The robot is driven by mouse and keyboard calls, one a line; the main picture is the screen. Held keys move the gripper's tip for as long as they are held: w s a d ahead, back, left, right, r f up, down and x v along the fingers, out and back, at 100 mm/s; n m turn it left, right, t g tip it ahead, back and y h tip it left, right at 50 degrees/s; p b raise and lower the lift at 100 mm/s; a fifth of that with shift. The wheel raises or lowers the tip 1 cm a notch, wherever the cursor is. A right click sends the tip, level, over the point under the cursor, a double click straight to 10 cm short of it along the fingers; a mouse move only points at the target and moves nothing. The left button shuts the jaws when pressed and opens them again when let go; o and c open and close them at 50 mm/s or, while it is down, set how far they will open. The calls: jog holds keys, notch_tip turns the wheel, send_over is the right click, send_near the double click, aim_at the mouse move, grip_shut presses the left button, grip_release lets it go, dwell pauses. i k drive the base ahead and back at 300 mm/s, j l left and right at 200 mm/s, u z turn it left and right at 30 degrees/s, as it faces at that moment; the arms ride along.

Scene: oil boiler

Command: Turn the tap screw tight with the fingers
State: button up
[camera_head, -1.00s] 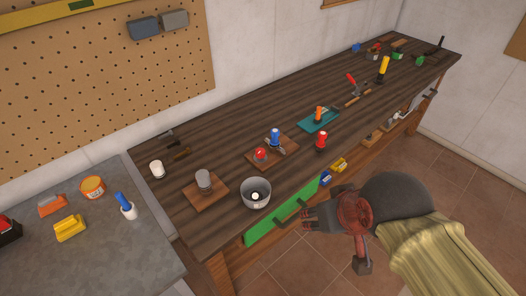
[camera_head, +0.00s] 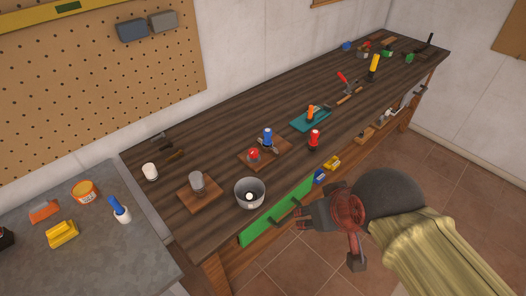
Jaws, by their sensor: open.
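A wooden board (camera_head: 277,146) on the workbench carries a small red knob (camera_head: 253,154) and a blue-handled piece (camera_head: 267,137) with grey metal parts at its foot. A second wooden board (camera_head: 187,199) carries a grey cylinder (camera_head: 197,181). At this size I cannot tell for sure which of these is the tap screw. My gripper (camera_head: 299,219) is open, with its dark fingers pointing left, in front of the bench's front edge near the green drawer. It looks empty and well apart from both boards.
A metal bowl (camera_head: 250,193) stands near the bench's front edge, with a red-topped bottle (camera_head: 314,138) farther right. The green drawer front (camera_head: 262,229) has a dark handle near my gripper. Tools lie farther back. Bare wood (camera_head: 225,150) lies between the two boards.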

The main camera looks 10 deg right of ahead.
aim_at(253, 152)
jog(key=i+j+u, duration=0.15)
jog(key=i, duration=0.25)
jog(key=i+j+u, duration=0.1)
jog(key=i, duration=0.3)
